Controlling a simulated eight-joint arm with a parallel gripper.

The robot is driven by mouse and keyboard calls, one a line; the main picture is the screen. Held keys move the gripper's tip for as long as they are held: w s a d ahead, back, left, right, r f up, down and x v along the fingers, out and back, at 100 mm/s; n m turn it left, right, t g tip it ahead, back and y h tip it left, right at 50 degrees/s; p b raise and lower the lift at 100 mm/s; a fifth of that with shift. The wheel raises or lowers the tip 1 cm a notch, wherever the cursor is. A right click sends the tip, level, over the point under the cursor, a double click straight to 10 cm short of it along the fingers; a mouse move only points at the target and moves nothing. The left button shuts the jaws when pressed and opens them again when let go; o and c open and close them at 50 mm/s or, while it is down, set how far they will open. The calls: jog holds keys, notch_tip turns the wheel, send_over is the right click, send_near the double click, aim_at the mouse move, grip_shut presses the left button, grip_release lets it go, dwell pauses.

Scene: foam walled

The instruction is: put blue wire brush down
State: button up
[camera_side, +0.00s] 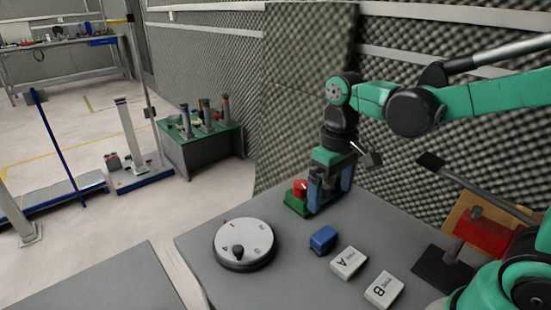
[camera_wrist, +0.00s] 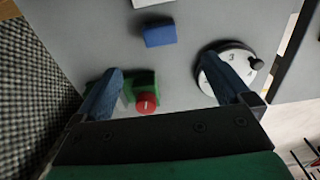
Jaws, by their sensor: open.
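The blue wire brush (camera_side: 322,240) shows as a small blue block lying on the grey table, between the round dial and the white block marked A. It also shows in the wrist view (camera_wrist: 160,33), at the upper middle, ahead of the fingertips. Its bristles cannot be made out. My gripper (camera_side: 328,195) is open and empty, with its fingers pointing down, behind the brush and apart from it. In the wrist view my gripper (camera_wrist: 162,63) has its two dark blue fingers spread wide, with nothing held between them.
A green block (camera_side: 295,206) with a red button (camera_side: 300,189) stands close beside my gripper. A white dial (camera_side: 245,244) with a black knob is left of the brush. White blocks A (camera_side: 348,262) and B (camera_side: 384,289) lie to the right. A foam wall (camera_side: 305,85) rises behind.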

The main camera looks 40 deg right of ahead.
jog(key=t, duration=0.2)
jog(key=r+t, duration=0.1)
jog(key=t, duration=0.1)
jog(key=s+a+r+t, duration=0.1)
jog(key=t, duration=0.2)
jog(key=shift+s, duration=0.1)
jog(key=shift+o, duration=0.2)
dwell(0.8)
jog(key=g, duration=0.7)
send_over(323, 233)
notch_tip(323, 233, down, 8)
jog(key=shift+r, duration=0.15)
jog(key=shift+f, duration=2.9)
jog(key=c, duration=1.5)
